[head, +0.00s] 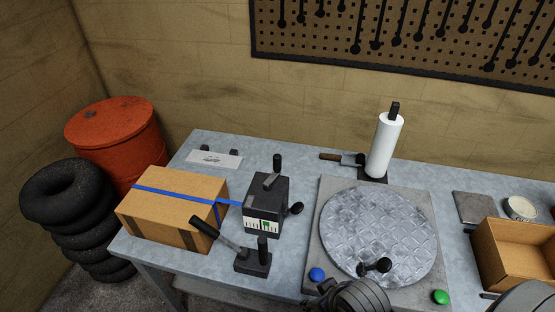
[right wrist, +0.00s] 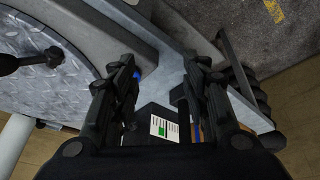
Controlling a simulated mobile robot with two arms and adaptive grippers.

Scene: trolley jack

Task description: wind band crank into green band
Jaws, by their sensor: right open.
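The black tensioner (head: 262,215) stands on the bench with a blue band (head: 180,193) running from it around a cardboard box. Its front has a white scale with a green band (head: 265,225); I cannot make out a pointer. A black-knobbed crank (head: 296,208) sticks out on its right side. In the right wrist view, the scale's white label with green (right wrist: 158,128) shows below and between the fingers of my right gripper (right wrist: 166,85). That gripper is open with nothing visible between its fingers. Its fingers are not clear in the head view. My left gripper is not in view.
A lever unit (head: 253,262) stands in front of the tensioner. A round metal turntable (head: 378,235) with a black knob (head: 376,266) lies right of it, with blue (head: 317,274) and green (head: 440,297) buttons nearby. A paper roll (head: 385,145) and open carton (head: 515,255) stand beyond.

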